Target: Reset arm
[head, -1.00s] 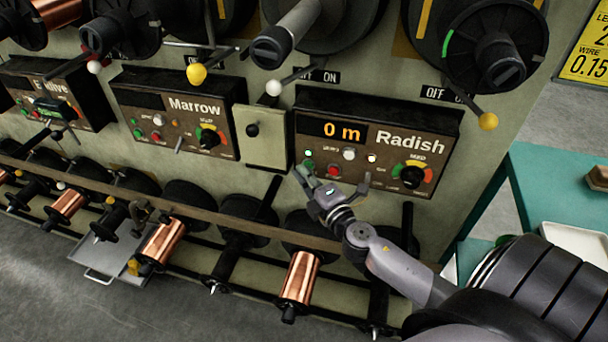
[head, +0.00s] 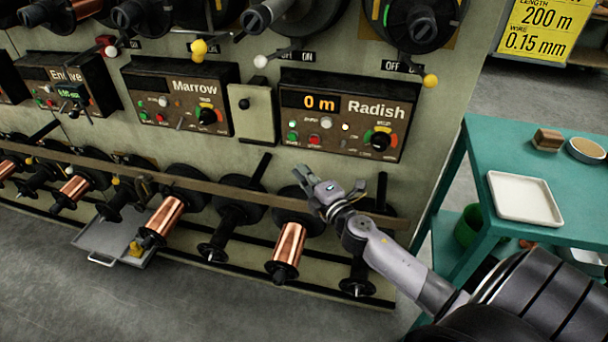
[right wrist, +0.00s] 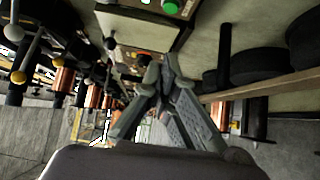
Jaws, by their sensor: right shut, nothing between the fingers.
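My right gripper (head: 308,178) is shut and empty in the head view, below the Radish control box (head: 342,116) and apart from it, in front of the wooden rail. Its two fingers meet at the tips in the right wrist view (right wrist: 166,68), with nothing between them. The Radish display (head: 321,102) reads 0 m. My left gripper is in no view.
Copper spools (head: 289,243) and bare black spindles line the rack below the rail (head: 232,194). The Marrow box (head: 181,95) and a lever plate (head: 252,112) are to the left. A teal table (head: 480,160) with a white tray (head: 525,197) stands at right. Open floor lies in front.

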